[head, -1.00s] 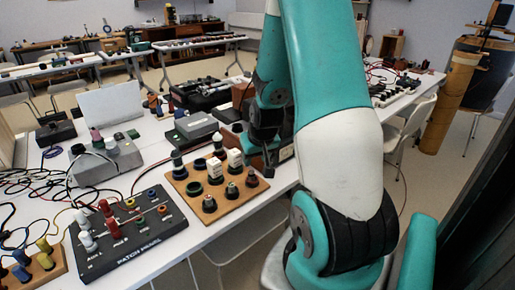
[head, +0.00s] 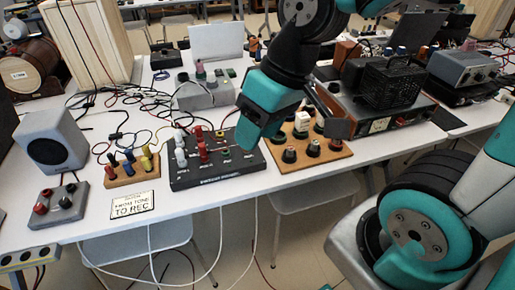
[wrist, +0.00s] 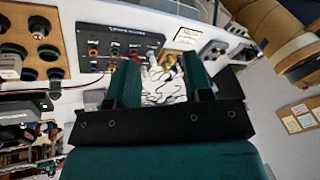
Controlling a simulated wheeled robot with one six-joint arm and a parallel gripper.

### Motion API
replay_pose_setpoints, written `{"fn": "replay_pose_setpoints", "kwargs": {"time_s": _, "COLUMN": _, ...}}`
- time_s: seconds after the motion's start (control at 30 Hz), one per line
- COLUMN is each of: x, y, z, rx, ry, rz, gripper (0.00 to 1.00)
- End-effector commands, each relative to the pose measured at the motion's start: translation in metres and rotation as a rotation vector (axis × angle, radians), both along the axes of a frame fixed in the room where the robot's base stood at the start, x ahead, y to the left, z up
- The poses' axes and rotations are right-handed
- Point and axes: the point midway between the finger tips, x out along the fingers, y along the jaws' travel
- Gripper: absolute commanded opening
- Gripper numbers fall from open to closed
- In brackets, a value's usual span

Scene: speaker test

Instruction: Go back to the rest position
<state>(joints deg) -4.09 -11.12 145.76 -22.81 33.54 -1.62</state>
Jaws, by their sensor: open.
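My gripper (head: 252,125) is teal and hangs over the work table (head: 335,172) in the head view, in front of the right end of the black patch panel (head: 190,180). In the wrist view my gripper (wrist: 161,72) shows two teal fingers spread apart with nothing held between them. Past the fingers lie the patch panel (wrist: 110,42) and a tangle of cables (wrist: 165,90). My gripper hides part of the panel in the head view.
A wooden board with knobs (head: 312,158) stands right of the panel. A grey speaker (head: 52,140) and a small jack board (head: 132,168) stand left. An amplifier with a black mesh cage (head: 392,84) is at right. Loose cables cover the table's left part.

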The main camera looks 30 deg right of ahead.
Motion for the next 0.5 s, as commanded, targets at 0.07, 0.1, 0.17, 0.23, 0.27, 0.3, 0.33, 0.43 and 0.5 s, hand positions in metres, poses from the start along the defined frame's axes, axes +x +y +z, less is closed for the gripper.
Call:
{"fn": "replay_pose_setpoints", "kwargs": {"time_s": 0.07, "x": -0.030, "y": 0.025, "z": 0.012, "rx": 0.006, "ry": 0.016, "rz": 0.140, "gripper": 0.47}}
{"fn": "replay_pose_setpoints", "kwargs": {"time_s": 0.1, "x": -0.042, "y": 0.032, "z": 0.015, "rx": 0.006, "ry": 0.025, "rz": 0.188, "gripper": 0.47}}
{"fn": "replay_pose_setpoints", "kwargs": {"time_s": 0.17, "x": -0.054, "y": 0.039, "z": 0.018, "rx": 0.006, "ry": 0.036, "rz": 0.239, "gripper": 0.47}}
{"fn": "replay_pose_setpoints", "kwargs": {"time_s": 0.23, "x": -0.061, "y": 0.042, "z": 0.020, "rx": 0.005, "ry": 0.043, "rz": 0.268, "gripper": 0.47}}
{"fn": "replay_pose_setpoints", "kwargs": {"time_s": 0.27, "x": -0.063, "y": 0.043, "z": 0.021, "rx": 0.004, "ry": 0.045, "rz": 0.274, "gripper": 0.47}}
{"fn": "replay_pose_setpoints", "kwargs": {"time_s": 0.3, "x": -0.063, "y": 0.043, "z": 0.021, "rx": 0.005, "ry": 0.046, "rz": 0.275, "gripper": 0.47}}
{"fn": "replay_pose_setpoints", "kwargs": {"time_s": 0.33, "x": -0.063, "y": 0.043, "z": 0.021, "rx": 0.004, "ry": 0.047, "rz": 0.275, "gripper": 0.47}}
{"fn": "replay_pose_setpoints", "kwargs": {"time_s": 0.43, "x": -0.063, "y": 0.042, "z": 0.021, "rx": 0.004, "ry": 0.046, "rz": 0.273, "gripper": 0.47}}
{"fn": "replay_pose_setpoints", "kwargs": {"time_s": 0.5, "x": -0.063, "y": 0.042, "z": 0.021, "rx": 0.004, "ry": 0.045, "rz": 0.272, "gripper": 0.47}}
